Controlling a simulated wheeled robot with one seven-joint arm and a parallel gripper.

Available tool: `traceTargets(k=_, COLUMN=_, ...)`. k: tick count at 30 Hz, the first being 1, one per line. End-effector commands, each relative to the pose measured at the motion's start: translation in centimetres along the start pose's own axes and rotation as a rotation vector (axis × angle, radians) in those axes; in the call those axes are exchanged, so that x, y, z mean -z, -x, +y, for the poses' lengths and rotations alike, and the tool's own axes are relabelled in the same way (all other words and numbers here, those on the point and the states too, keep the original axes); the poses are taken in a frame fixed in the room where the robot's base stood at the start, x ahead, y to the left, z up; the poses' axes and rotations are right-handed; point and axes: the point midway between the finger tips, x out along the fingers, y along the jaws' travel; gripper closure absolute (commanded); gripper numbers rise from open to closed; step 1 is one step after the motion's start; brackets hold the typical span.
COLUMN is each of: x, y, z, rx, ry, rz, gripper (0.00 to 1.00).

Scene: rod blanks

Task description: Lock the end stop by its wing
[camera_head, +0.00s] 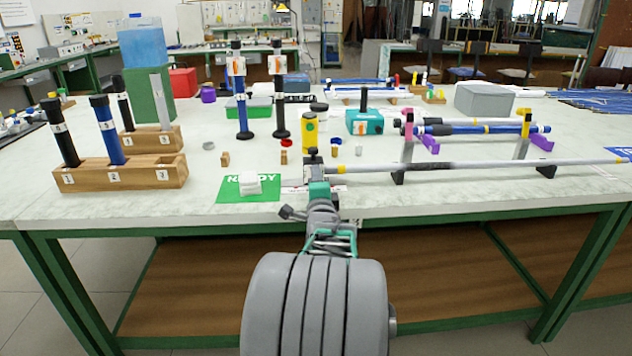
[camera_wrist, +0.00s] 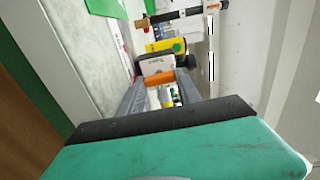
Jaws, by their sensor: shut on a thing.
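My gripper (camera_head: 316,170) is at the front edge of the bench, by the left end of a long grey and black rod (camera_head: 465,164). In the wrist view my gripper (camera_wrist: 159,84) has its two grey fingers either side of an orange piece, which looks like the wing (camera_wrist: 158,78) of the end stop. The fingers are shut on it. A pale labelled block (camera_wrist: 155,64), which seems to be the end stop's body, lies just beyond the wing. In the head view my gripper hides most of the end stop. Whether the wing is turned to lock cannot be told.
The rod rests on two dark supports (camera_head: 398,174). A green mat (camera_head: 232,194) with a white block on it lies to the left. A yellow cylinder (camera_head: 310,131) stands just behind my gripper. Wooden racks (camera_head: 120,174) with rods stand at far left.

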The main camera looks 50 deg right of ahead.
Motion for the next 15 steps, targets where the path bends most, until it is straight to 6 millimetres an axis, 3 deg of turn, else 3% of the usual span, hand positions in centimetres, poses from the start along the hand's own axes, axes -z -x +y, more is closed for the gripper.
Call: traceTargets(k=15, x=-0.02, y=0.02, z=0.16, rx=-0.003, ry=-0.033, rz=0.0, gripper=1.0)
